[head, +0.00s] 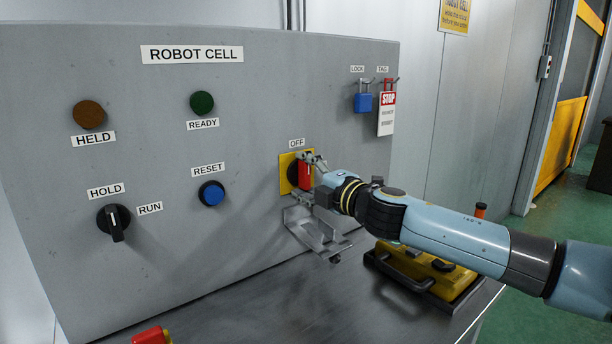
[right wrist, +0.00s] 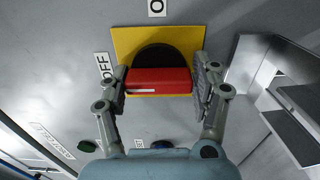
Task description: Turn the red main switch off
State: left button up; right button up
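The red switch handle (right wrist: 158,80) sits on a black round base over a yellow plate (right wrist: 182,40). It also shows in the head view (head: 305,174). It stands upright there, below the OFF label (head: 296,143). In the right wrist view its white mark is at the end toward OFF. My right gripper (right wrist: 160,83) has one finger at each end of the handle, seemingly touching both ends. In the head view the right gripper (head: 308,178) partly covers the handle. My left gripper is not in view.
A metal bracket (head: 318,232) juts out below the switch. A blue padlock (head: 363,102) and STOP tag (head: 388,113) hang at upper right. A black HOLD/RUN knob (head: 114,220) and blue RESET button (head: 211,193) are left. A yellow case (head: 420,268) stands under my right arm.

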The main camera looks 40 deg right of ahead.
jog(key=o, duration=0.3)
jog(key=shift+o, duration=0.2)
jog(key=s+a, duration=0.1)
jog(key=s, duration=1.1)
jog(key=shift+a, duration=0.2)
